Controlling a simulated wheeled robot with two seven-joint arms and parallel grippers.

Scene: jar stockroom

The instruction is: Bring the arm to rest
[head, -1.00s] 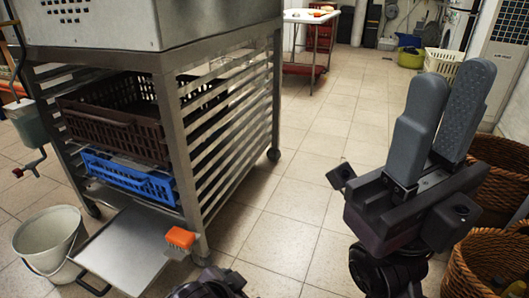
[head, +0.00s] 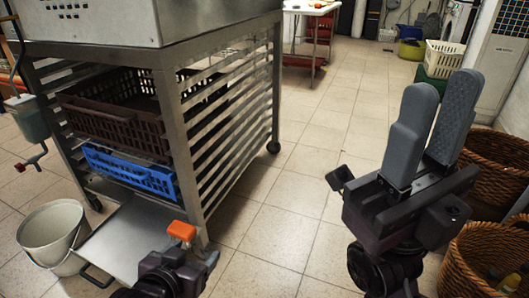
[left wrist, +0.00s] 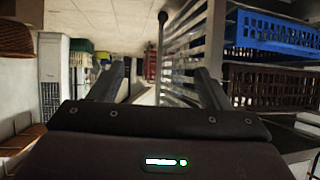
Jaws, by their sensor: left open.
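My left gripper (head: 192,258) is low in the head view, in front of the rack's near corner and the metal tray's right edge. In the left wrist view its two fingers (left wrist: 162,85) stand apart with nothing between them. My right gripper (head: 445,85) points up at the right of the head view, over bare floor. Its fingers have a gap, with the dotted pad of the far finger showing, and hold nothing. No task object is in either gripper.
A metal rack (head: 188,150) holds a brown crate (head: 115,122) and a blue crate (head: 130,172). A bucket (head: 52,232) stands left, wicker baskets (head: 495,165) right. The middle floor is clear.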

